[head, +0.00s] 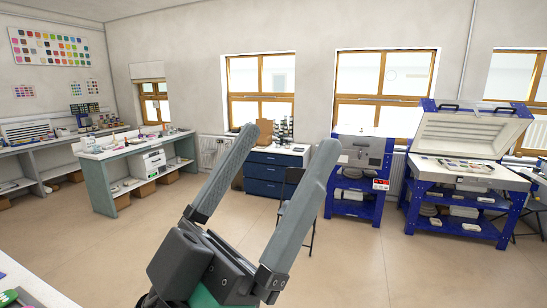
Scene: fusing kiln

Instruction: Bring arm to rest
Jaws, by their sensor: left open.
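My left gripper (283,158) is large in the lower middle of the head view, raised in the air. Its two grey fingers are spread wide apart, with nothing between them. The fingers point up and to the right in the picture. My right gripper does not show.
An open kiln (472,140) on a blue stand is at the right, with a smaller kiln (361,150) beside it. A blue drawer cabinet (272,171) stands behind the gripper. Workbenches line the left, and a table corner (35,285) is at lower left. The floor (365,265) is largely clear.

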